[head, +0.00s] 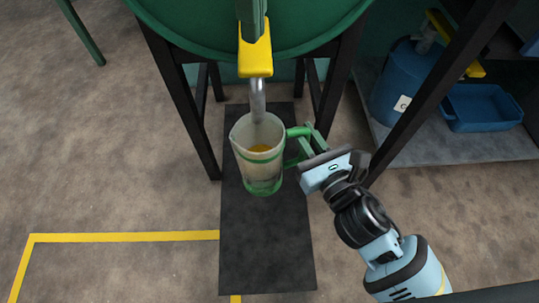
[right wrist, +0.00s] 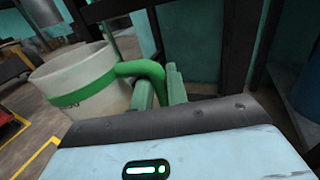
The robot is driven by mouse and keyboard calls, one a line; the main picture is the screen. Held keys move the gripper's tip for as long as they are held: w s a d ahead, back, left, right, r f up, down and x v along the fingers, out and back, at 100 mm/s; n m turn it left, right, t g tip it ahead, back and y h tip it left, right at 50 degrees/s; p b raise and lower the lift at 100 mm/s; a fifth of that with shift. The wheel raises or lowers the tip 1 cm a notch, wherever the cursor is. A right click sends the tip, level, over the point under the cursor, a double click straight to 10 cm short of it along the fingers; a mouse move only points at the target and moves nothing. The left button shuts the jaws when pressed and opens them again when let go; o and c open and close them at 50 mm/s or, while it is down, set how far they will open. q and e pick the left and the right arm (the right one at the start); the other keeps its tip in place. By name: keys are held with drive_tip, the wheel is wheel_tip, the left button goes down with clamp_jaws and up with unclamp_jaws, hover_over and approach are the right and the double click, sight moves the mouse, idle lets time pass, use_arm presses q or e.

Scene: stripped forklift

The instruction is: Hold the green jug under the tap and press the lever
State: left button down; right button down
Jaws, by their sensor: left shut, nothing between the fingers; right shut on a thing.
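The green jug (head: 262,172) is a pale, see-through jug with green bands and a green handle (head: 297,132). It is upright under the grey spout of the tap (head: 258,96), with something orange-yellow visible inside. My right gripper (head: 304,138) is shut on the handle; the right wrist view also shows the jug (right wrist: 82,83) and its handle between the fingers (right wrist: 158,88). The yellow lever (head: 255,60) is above the spout. My left gripper (head: 254,36) is shut and empty, its green fingertips overlapping the lever; I cannot tell whether they touch. No stream is clearly visible.
A large green tank (head: 180,20) stands on dark legs (head: 180,90) around the tap. A dark mat (head: 265,245) lies below the jug. At the right, a shelf (head: 435,150) bears a blue barrel (head: 395,80) and a blue tray (head: 480,105). The floor at the left is open.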

drive_tip(key=s, duration=0.9)
drive_tip(key=shift+f, duration=0.4)
idle(0.7)
